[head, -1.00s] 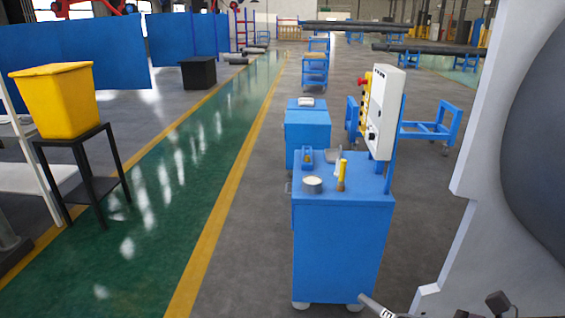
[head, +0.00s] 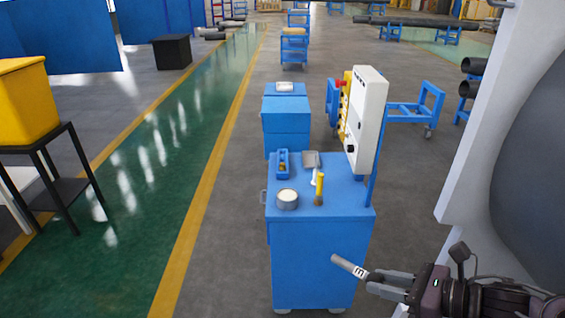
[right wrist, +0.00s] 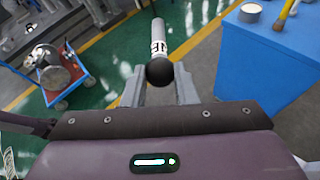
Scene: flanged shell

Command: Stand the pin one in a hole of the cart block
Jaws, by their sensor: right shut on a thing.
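The pin one (head: 348,266) is a light grey rod with a white band bearing dark letters. My right gripper (head: 370,281) is shut on it, in front of the blue cart's right side and below its top. In the right wrist view the pin (right wrist: 158,38) points away between the fingers (right wrist: 158,80), with a black ball at its near end. A small blue block (head: 282,157) with a yellow part stands on the cart's top at the back left; I take it for the cart block. Its holes are too small to make out. My left gripper is not in view.
The blue cart (head: 315,255) also carries a round grey tin (head: 287,199), a yellow-handled brush (head: 319,190) and a grey scoop (head: 311,160). A white control box (head: 366,120) rises at its right edge. A large pale machine (head: 480,140) stands close on the right.

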